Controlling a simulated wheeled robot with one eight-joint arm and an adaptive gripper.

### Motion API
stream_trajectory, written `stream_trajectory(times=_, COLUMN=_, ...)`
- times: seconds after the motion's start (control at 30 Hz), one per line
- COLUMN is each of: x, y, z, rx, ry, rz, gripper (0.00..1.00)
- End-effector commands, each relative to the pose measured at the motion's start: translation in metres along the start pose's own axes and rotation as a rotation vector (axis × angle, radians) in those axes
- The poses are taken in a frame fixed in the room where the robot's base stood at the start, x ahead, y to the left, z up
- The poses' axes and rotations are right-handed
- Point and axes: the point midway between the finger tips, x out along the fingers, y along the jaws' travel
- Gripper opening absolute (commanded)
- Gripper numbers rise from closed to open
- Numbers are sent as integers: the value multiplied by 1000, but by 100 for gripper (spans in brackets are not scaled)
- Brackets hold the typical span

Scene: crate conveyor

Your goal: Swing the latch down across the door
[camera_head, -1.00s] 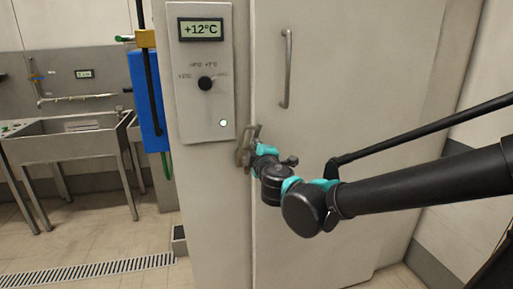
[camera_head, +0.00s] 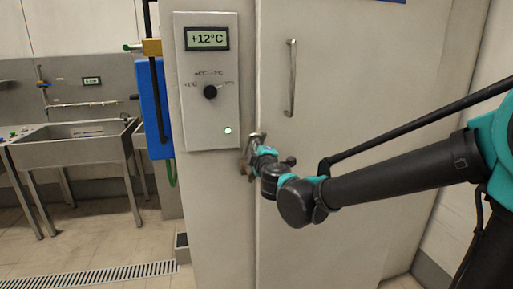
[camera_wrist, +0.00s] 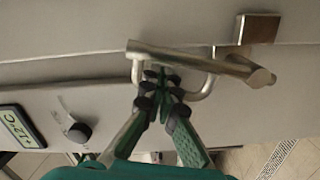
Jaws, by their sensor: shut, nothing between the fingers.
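The latch (camera_head: 248,158) is a metal bar at the seam between the cold-room door (camera_head: 350,130) and its frame. In the wrist view, the latch bar (camera_wrist: 185,56) runs mostly along the seam from a round end at right, its other end leaning toward the door. A bent wire handle joins its underside. A square metal block (camera_wrist: 258,28) sits on the door side, apart from the bar's free end. My gripper (camera_wrist: 160,80) is shut, with its fingertips at the wire handle and nothing between them. In the head view my gripper (camera_head: 257,151) partly hides the latch.
A control panel (camera_head: 208,110) with a +12°C display is on the frame above the latch. A vertical door handle (camera_head: 292,78) stands out above my arm. A steel sink (camera_head: 75,150) and a floor drain (camera_head: 90,274) are at left.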

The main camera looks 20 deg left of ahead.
Motion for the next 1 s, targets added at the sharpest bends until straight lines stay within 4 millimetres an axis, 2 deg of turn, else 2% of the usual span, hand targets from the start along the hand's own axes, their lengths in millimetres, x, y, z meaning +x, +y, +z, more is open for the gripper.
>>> stream_trajectory(times=0.57, x=1, y=2, z=20, rx=145, ry=-2, rz=-6, gripper=0)
stream_trajectory(times=1.0, x=4, y=-4, z=68, rx=526, ry=-4, rz=-24, gripper=0)
